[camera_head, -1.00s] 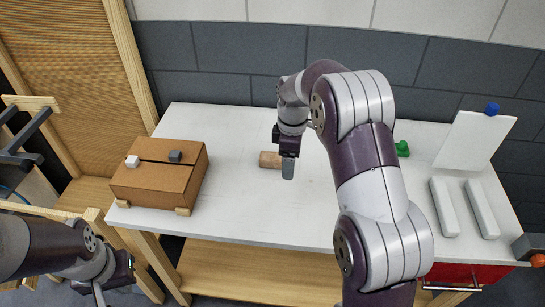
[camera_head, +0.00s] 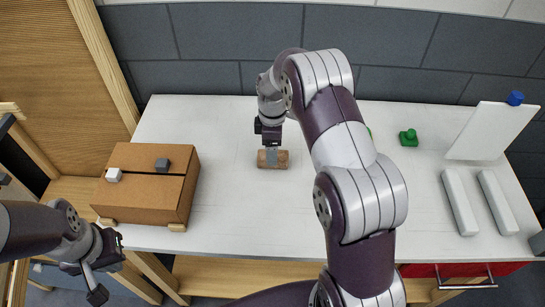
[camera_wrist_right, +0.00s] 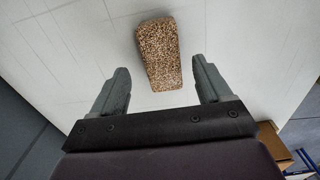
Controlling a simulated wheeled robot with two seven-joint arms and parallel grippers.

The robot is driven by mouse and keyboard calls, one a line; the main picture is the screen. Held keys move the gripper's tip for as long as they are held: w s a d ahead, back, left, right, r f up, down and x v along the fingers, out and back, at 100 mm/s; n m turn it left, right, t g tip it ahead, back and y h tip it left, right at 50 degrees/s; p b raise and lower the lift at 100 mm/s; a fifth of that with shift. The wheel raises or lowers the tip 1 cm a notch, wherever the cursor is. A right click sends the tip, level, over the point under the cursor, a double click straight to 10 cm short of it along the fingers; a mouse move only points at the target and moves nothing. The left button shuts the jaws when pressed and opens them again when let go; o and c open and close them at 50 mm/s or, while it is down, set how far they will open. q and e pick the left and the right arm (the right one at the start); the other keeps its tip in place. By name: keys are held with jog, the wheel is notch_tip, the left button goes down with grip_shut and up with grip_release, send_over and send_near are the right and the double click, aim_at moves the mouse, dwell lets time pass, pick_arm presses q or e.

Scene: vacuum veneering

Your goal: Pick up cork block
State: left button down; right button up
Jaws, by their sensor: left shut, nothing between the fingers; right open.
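The cork block (camera_head: 280,161) lies on the white table (camera_head: 240,205), left of its middle. My right gripper (camera_head: 271,157) is over the block in the head view and hides part of it. In the right wrist view the cork block (camera_wrist_right: 160,54) lies ahead of the fingers, in line with the gap between them. The right gripper (camera_wrist_right: 162,86) is open and empty, one finger to each side of that gap. My left gripper (camera_head: 97,294) is shut and empty, low at the left, off the table's front left corner.
A green piece (camera_head: 408,138), a white panel (camera_head: 490,131) and two white bars (camera_head: 459,202) are at the right.

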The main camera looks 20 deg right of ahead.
notch_tip(320, 180, down, 4)
jog(key=shift+s+r+p, duration=0.1)
jog(key=shift+s+p, duration=0.05)
jog(key=shift+p, duration=0.15)
jog(key=c, duration=1.1)
